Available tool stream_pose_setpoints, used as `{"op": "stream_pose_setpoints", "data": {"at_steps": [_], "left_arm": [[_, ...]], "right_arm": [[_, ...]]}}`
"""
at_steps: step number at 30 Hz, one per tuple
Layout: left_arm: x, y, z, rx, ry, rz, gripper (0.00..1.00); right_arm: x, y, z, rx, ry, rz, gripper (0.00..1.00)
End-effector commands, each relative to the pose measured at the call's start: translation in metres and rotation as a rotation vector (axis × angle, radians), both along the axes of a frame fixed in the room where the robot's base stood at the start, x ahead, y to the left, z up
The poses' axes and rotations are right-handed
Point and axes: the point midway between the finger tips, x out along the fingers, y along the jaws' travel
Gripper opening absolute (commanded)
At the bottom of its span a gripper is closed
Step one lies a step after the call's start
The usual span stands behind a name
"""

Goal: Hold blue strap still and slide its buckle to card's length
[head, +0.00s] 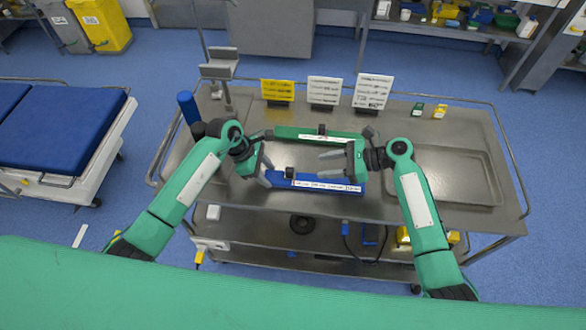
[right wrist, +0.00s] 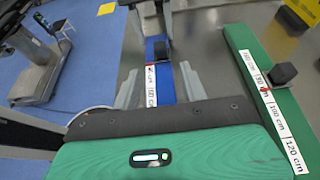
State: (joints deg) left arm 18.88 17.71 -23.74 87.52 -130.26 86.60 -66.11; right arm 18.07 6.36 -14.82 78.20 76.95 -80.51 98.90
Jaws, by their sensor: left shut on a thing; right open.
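The blue strap (head: 330,185) lies on the steel table with a white length scale on it. It also runs between my right fingers in the right wrist view (right wrist: 164,88). Its dark buckle (right wrist: 161,50) sits on the strap just beyond the fingertips; it also shows in the head view (head: 290,172). My left gripper (head: 267,175) is shut on the strap's left end. My right gripper (head: 321,163) is open above the strap, its fingers on either side of it in the right wrist view (right wrist: 160,70). A yellow card (head: 277,90) and two white cards (head: 325,90) (head: 373,92) stand behind; their text is unreadable.
A green strap (head: 345,134) with its own scale and black buckle (right wrist: 284,73) lies behind the blue one. A shallow steel tray (head: 490,172) is at the right. A blue cylinder (head: 188,107) stands at the table's left. Small green and yellow items (head: 439,111) sit at the back right.

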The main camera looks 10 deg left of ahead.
Motion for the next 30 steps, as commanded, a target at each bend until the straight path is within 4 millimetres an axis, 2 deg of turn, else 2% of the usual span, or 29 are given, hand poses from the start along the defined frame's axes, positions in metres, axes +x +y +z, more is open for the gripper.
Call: {"op": "stream_pose_setpoints", "data": {"at_steps": [9,15,21,29,30], "left_arm": [[0.000,0.000,0.000,-0.001,0.000,0.000,0.24],[0.000,0.000,0.000,-0.001,0.000,0.000,0.24],[0.000,0.000,0.000,-0.001,-0.001,0.000,0.24],[0.000,0.000,0.000,-0.001,0.000,0.000,0.24],[0.000,0.000,0.000,-0.001,-0.001,0.000,0.24]], "right_arm": [[-0.001,0.058,-0.024,-0.001,-0.001,0.002,0.44],[-0.001,0.086,-0.036,-0.001,-0.001,-0.001,0.44],[-0.001,0.097,-0.041,-0.003,-0.005,-0.001,0.44],[-0.001,0.098,-0.041,-0.003,-0.005,-0.001,0.44],[-0.001,0.098,-0.041,-0.003,-0.005,-0.001,0.38]]}}
